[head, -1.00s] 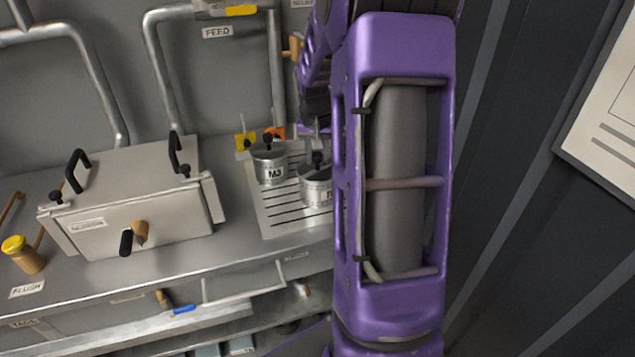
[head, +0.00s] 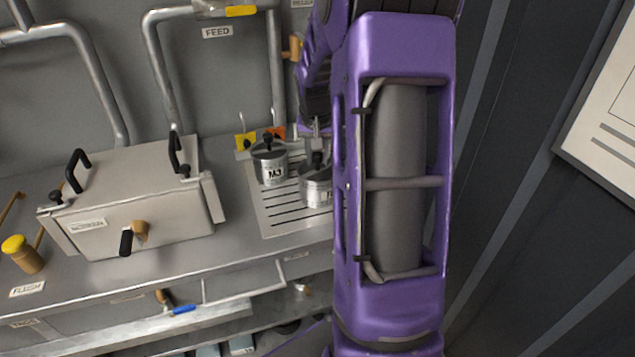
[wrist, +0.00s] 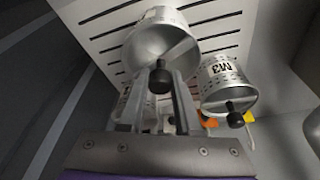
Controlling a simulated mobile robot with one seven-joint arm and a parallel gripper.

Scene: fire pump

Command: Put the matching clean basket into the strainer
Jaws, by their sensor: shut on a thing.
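A round metal basket (head: 316,190) with a dark knob sits on the slotted drain plate; its label is partly hidden by my arm. My gripper (head: 317,150) reaches down over it and is shut on it at its top. In the wrist view the basket (wrist: 162,45) is ahead of my fingers (wrist: 158,85), its black knob between the tips. A similar basket marked M3 (head: 268,163) stands just left of it; it also shows in the wrist view (wrist: 222,85). The strainer (head: 135,205) is a closed metal box on the counter at left, with black lid handles and a front lever.
The slotted plate (head: 275,222) has free room in front of the baskets. In the wrist view another pale cylinder is partly hidden behind my fingers. A yellow-capped flush handle (head: 22,252) stands at left. Pipes (head: 160,80) rise behind the strainer.

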